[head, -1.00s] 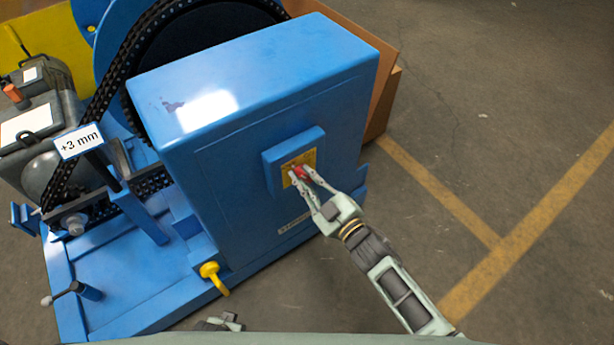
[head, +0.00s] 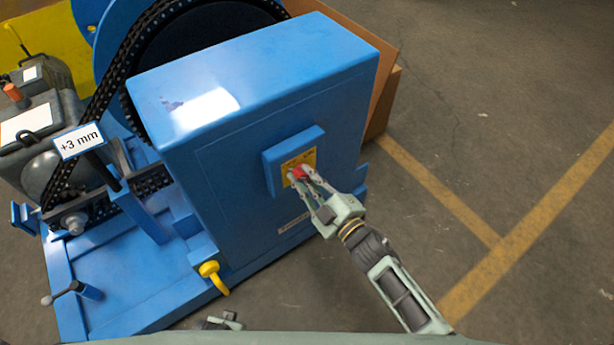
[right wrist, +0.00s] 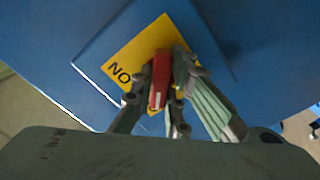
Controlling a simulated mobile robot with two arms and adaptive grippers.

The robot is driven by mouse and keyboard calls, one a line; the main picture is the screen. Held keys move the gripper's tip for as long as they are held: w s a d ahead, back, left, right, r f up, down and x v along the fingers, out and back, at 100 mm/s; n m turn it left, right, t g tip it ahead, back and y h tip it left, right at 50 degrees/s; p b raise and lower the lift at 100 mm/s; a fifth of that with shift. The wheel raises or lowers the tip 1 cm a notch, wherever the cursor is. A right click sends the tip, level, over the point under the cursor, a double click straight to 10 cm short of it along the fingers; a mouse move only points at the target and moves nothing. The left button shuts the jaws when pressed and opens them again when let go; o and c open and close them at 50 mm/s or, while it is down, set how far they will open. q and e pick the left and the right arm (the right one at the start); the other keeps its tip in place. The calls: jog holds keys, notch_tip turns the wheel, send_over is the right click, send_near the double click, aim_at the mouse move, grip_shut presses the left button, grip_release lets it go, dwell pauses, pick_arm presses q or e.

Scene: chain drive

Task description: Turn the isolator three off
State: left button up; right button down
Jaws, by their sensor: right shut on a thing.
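The isolator is a red handle (head: 298,173) on a yellow plate (head: 307,158), fixed to a blue box on the front of the blue cabinet (head: 240,150). My right gripper (head: 303,179) is shut on the red handle. In the right wrist view the red handle (right wrist: 160,80) sits between the two fingers, in front of the yellow plate (right wrist: 140,48) with the letters "NO" showing. The fingers hide part of the plate and its other markings. My left gripper (head: 222,321) shows only in part at the bottom edge of the head view, away from the cabinet.
A chain (head: 100,105) and a "+3 mm" tag (head: 79,142) are left of the cabinet. A brown box (head: 383,100) stands behind. The floor at right is clear, with yellow lines.

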jog(key=c, duration=1.7)
grip_release()
jog(key=shift+s, duration=0.1)
jog(key=v, duration=1.2)
